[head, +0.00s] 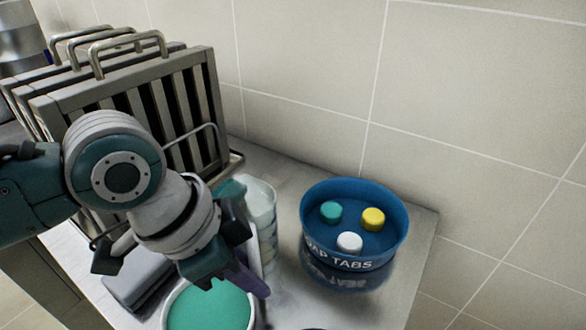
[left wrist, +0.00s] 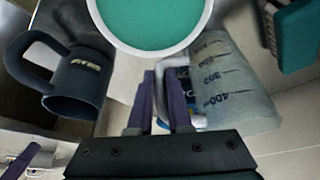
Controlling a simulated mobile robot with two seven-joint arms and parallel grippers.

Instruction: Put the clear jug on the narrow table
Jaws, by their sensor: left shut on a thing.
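The clear jug (head: 262,205) stands upright, or nearly so, over a grey metal top, left of a blue bowl. Its grey measuring marks show in the left wrist view (left wrist: 228,88), where it lies right of my fingers. My left gripper (head: 246,280) has its purple fingers at the jug's pale handle, and they also show in the left wrist view (left wrist: 164,92). It is shut on the jug. The arm and gripper hide part of the jug, and I cannot tell whether its base touches the top. I cannot tell whether this top is the narrow table.
The blue bowl (head: 312,222) marked for soap tabs holds green, yellow and white tabs. A white-rimmed container with green inside (head: 210,308) is close in front of the jug. A dark mug (left wrist: 78,88) shows in the wrist view. Metal racks (head: 120,85) stand back left. A tiled wall is behind.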

